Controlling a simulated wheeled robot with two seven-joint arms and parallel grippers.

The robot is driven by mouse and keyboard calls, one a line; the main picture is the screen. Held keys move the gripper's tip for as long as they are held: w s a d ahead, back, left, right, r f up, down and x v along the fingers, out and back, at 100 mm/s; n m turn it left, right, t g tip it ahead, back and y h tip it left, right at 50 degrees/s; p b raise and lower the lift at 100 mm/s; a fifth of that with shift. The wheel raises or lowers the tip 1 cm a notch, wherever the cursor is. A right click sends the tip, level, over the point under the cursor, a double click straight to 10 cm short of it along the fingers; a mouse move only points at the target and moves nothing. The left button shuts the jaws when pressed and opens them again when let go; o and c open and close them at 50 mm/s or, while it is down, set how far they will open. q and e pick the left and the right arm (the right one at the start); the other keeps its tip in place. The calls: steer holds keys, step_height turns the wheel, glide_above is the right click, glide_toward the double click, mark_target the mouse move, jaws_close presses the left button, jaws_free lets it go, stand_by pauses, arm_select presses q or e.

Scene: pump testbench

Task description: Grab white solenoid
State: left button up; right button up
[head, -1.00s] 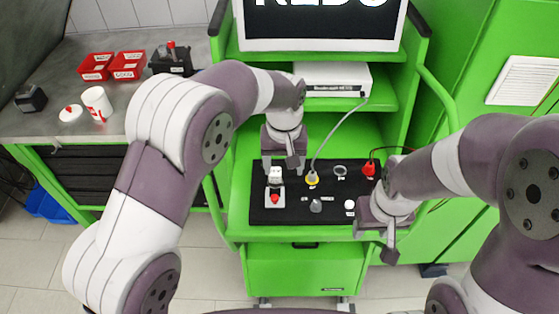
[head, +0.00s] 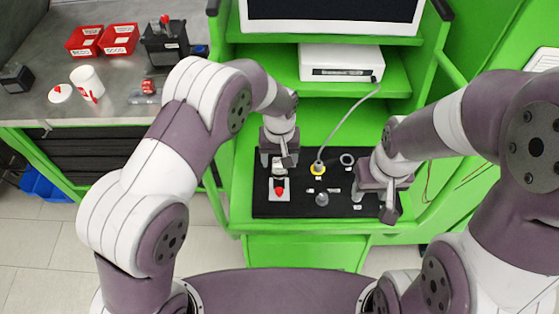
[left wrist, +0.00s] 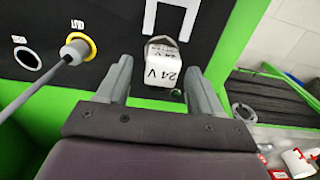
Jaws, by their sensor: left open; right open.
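The white solenoid (left wrist: 163,68) is a small white block marked "24 V" on the black mat (left wrist: 110,14). In the head view the solenoid (head: 278,170) is partly covered by my left gripper (head: 278,161). In the left wrist view the left gripper (left wrist: 158,84) is open, one finger on each side of the solenoid, with gaps visible between fingers and block. My right gripper (head: 383,194) is open and empty over the mat's right end; whether it touches the mat I cannot tell.
A yellow-ringed port (head: 318,168) with a grey cable stands right of the solenoid. A white plate with a red part (head: 279,190) lies in front of it. A metal table (head: 130,60) with red bins (head: 121,39) and a white mug (head: 88,82) is at left.

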arm_select(q)
steer(key=shift+f, duration=0.45)
steer(key=shift+s, duration=0.15)
steer(key=c, duration=1.2)
